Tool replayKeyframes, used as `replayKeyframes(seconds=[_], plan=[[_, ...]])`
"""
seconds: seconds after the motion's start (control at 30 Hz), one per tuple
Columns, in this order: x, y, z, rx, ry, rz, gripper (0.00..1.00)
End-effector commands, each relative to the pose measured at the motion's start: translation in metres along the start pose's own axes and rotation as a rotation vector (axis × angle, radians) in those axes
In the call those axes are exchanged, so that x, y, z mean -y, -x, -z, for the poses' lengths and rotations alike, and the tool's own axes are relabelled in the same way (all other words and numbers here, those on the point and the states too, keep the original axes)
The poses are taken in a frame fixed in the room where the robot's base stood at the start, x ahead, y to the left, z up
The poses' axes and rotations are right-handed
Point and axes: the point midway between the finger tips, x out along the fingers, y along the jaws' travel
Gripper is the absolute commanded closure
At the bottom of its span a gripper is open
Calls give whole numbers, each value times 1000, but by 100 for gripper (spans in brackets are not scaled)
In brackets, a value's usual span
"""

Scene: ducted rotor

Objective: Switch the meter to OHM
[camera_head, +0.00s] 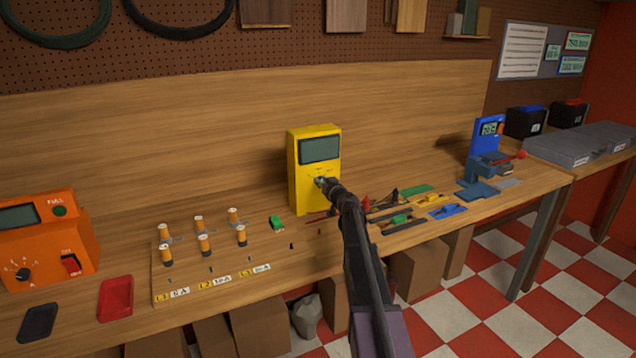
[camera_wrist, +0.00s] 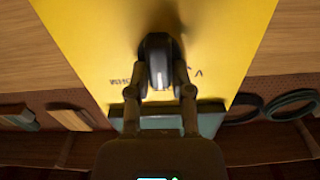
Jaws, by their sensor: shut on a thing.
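The yellow meter (camera_head: 313,155) stands upright on the workbench, with a dark, blank-looking screen (camera_head: 320,149) in its upper part. Its black dial knob (camera_wrist: 158,58) is between the fingers of my gripper (camera_wrist: 160,92), which is shut on it. In the wrist view the label OHM (camera_wrist: 120,81) is on the left of the knob and a V (camera_wrist: 197,73) is on the right. A pale mark shows on the knob, but I cannot tell which label it points to. In the head view my gripper (camera_head: 323,183) hides most of the knob.
A board with orange-topped posts (camera_head: 203,246) and a small green piece (camera_head: 277,222) lie left of the meter. Small tools and coloured parts (camera_head: 408,212) lie to its right. An orange device (camera_head: 45,240) stands at the far left, a blue device (camera_head: 484,150) farther right.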

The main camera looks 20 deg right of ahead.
Motion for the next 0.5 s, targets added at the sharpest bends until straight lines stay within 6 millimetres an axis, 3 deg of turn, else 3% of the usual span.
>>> replayKeyframes(seconds=[0.5], plan=[[-3, -2, 0, 0, -337, 2, 100]])
